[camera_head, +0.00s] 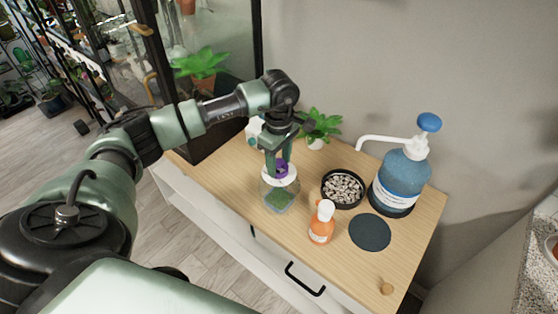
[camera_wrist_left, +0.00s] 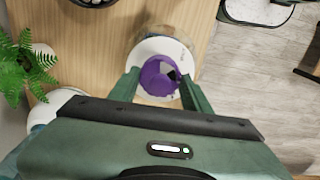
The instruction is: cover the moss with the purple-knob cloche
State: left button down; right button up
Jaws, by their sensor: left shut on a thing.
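The cloche (camera_head: 265,188) is clear with a white top and a purple knob (camera_head: 282,169). My left gripper (camera_head: 279,166) comes from above and is shut on the purple knob. In the left wrist view the knob (camera_wrist_left: 157,75) sits between my two fingers, above the white top (camera_wrist_left: 150,49). The green moss (camera_head: 280,200) shows through the clear wall, low down near the table's front edge. I cannot tell whether the cloche's rim touches the table or hangs slightly above it. My right gripper is not in view.
On the wooden table (camera_head: 220,183) are a black bowl of pebbles (camera_head: 343,189), an orange bottle (camera_head: 321,226), a dark round mat (camera_head: 370,232), a blue pump bottle (camera_head: 401,180), a small potted plant (camera_head: 319,128) and a wooden knob (camera_head: 387,289). A glass cabinet (camera_head: 208,45) stands behind left.

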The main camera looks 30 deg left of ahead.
pick_arm(q)
jog(key=shift+f+b, duration=0.75)
jog(key=shift+f, duration=0.1)
jog(key=shift+f, duration=0.1)
dwell(0.5)
jog(key=c, duration=0.6)
grip_release()
jog(key=shift+b, duration=0.3)
